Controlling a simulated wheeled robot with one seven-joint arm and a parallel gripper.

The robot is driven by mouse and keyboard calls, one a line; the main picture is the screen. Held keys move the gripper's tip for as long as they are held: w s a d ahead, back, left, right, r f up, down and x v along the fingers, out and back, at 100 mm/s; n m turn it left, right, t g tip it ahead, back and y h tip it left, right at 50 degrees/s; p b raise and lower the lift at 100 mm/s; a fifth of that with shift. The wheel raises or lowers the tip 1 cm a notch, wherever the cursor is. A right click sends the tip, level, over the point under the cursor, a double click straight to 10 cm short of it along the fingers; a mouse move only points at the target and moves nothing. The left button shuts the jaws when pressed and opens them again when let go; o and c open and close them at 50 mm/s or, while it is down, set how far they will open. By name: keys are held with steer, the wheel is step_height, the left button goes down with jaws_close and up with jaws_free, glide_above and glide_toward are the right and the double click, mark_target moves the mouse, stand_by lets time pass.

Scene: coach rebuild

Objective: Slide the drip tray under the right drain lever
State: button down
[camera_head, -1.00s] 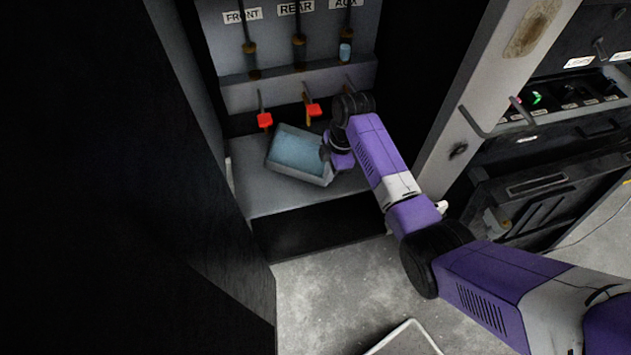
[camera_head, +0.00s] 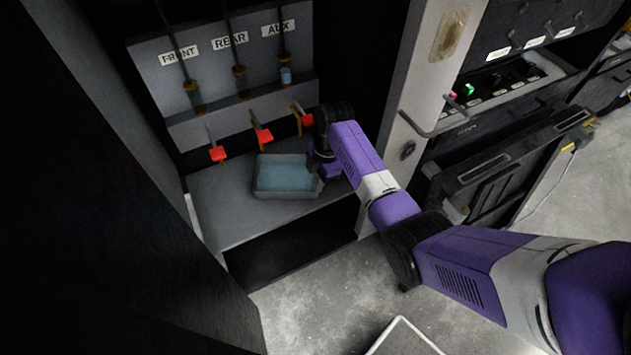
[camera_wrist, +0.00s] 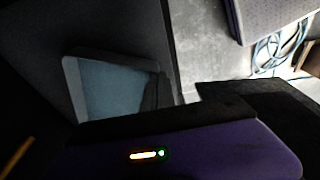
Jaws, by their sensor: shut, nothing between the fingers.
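The drip tray (camera_head: 259,181) is a shallow grey open box with a blue-grey inside, on the grey shelf (camera_head: 225,215). It sits in front of the levers, between the middle lever (camera_head: 262,136) and the right lever (camera_head: 305,119); a left lever (camera_head: 218,153) also has a red handle. My gripper (camera_head: 317,172) is shut and empty at the tray's right end. In the wrist view the dark fingers (camera_wrist: 157,90) overlap the edge of the tray (camera_wrist: 70,85). I cannot tell whether they are inside or outside its wall.
Behind the levers a grey panel (camera_head: 160,75) carries FRONT, REAR and AUX labels. A pale post (camera_head: 425,75) stands close right of my wrist. A dark panel (camera_head: 75,150) borders the left. The shelf is bare left of the tray.

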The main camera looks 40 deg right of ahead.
steer(key=shift+w+r, duration=0.15)
steer(key=shift+r, duration=0.4)
step_height(320, 180, up, 6)
steer(key=d, duration=0.1)
steer(key=shift+s+d+r+b, duration=0.15)
steer(key=shift+s+b, duration=0.05)
steer(key=shift+b, duration=0.25)
